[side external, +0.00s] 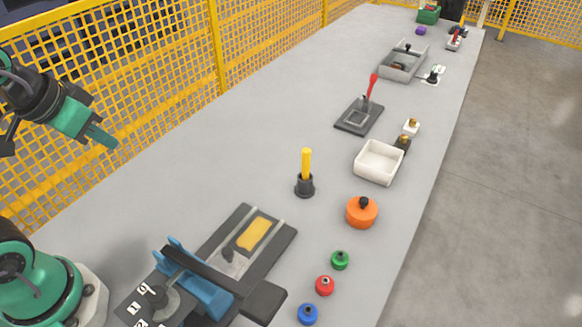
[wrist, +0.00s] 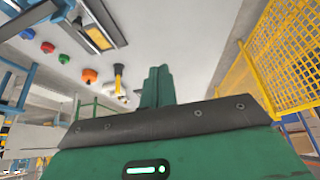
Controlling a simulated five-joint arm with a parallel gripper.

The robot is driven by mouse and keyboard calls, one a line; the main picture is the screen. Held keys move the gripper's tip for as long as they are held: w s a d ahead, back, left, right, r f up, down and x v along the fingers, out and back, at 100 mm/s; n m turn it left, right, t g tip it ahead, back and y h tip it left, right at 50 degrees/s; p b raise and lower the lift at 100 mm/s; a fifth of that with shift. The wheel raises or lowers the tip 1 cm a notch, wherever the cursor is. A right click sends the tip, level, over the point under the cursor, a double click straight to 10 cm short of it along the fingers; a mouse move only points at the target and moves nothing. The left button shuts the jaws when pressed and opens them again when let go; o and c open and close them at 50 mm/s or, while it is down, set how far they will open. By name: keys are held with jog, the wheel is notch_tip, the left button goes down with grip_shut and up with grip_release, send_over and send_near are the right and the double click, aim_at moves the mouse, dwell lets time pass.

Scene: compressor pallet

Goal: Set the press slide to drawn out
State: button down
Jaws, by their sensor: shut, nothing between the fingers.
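The press slide unit (side external: 272,257) lies at the near part of the table in the side external view. It has a dark base with pale rails, a yellow plate (side external: 254,233) and a black knob (side external: 227,256). A blue press frame (side external: 197,286) with a black bar stands at its near-left end and hides part of it. The unit also shows at the top of the wrist view (wrist: 96,36). My gripper (side external: 108,141) is shut and empty, raised at the left, well apart from the slide. Its closed fingers also show in the wrist view (wrist: 158,72).
Blue (side external: 308,315), red (side external: 325,286) and green (side external: 340,260) knobs line the slide's right. An orange knobbed lid (side external: 361,213), a yellow-handled holder (side external: 305,186) and a white tray (side external: 379,164) stand beyond. A yellow mesh fence (side external: 160,90) runs along the left.

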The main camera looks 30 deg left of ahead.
dwell(0.3)
jog(key=c, duration=1.3)
grip_release()
jog(key=shift+w+d, duration=0.1)
jog(key=shift+d, duration=0.05)
jog(key=shift+o, duration=0.2)
jog(key=shift+w+d+f, duration=0.1)
jog(key=shift+w+d, duration=0.1)
jog(key=n+g, duration=0.2)
jog(key=g, duration=0.4)
send_over(227, 252)
jog(key=f, duration=1.3)
jog(key=shift+d, duration=0.2)
jog(key=shift+f, duration=0.1)
jog(key=shift+a+f, duration=0.2)
jog(key=shift+f, duration=3.6)
